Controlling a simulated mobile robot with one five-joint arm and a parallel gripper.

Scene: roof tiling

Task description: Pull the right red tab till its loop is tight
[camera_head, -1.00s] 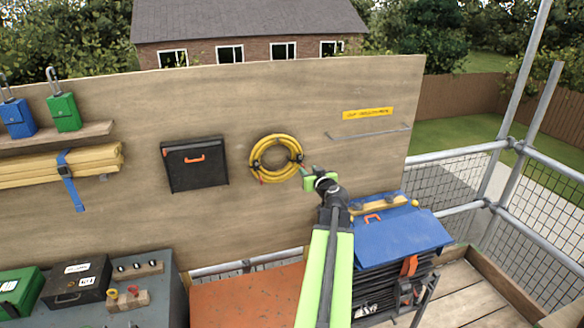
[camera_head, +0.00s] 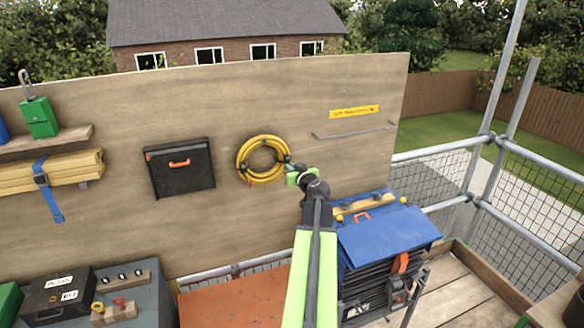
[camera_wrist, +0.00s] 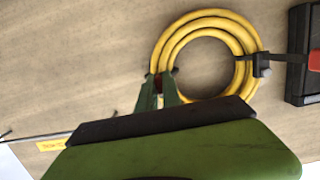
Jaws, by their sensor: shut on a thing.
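A yellow hose coil (camera_head: 243,160) hangs on the plywood board; it fills the upper middle of the wrist view (camera_wrist: 205,22). My gripper (camera_head: 290,172) is at the coil's right side in the head view. In the wrist view its green fingers (camera_wrist: 160,92) are shut at the coil's left edge, with a little of the right red tab (camera_wrist: 158,84) showing between them. The fingers hide most of that tab and its loop. A dark strap with a buckle (camera_wrist: 262,64) wraps the coil's other side. How tight the held loop is cannot be seen.
A black case with an orange handle (camera_head: 180,180) hangs left of the coil. A metal rail (camera_head: 355,132) and yellow label (camera_head: 354,112) are to the right. A blue-topped tool chest (camera_head: 390,238) stands below right. Bare board surrounds the coil.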

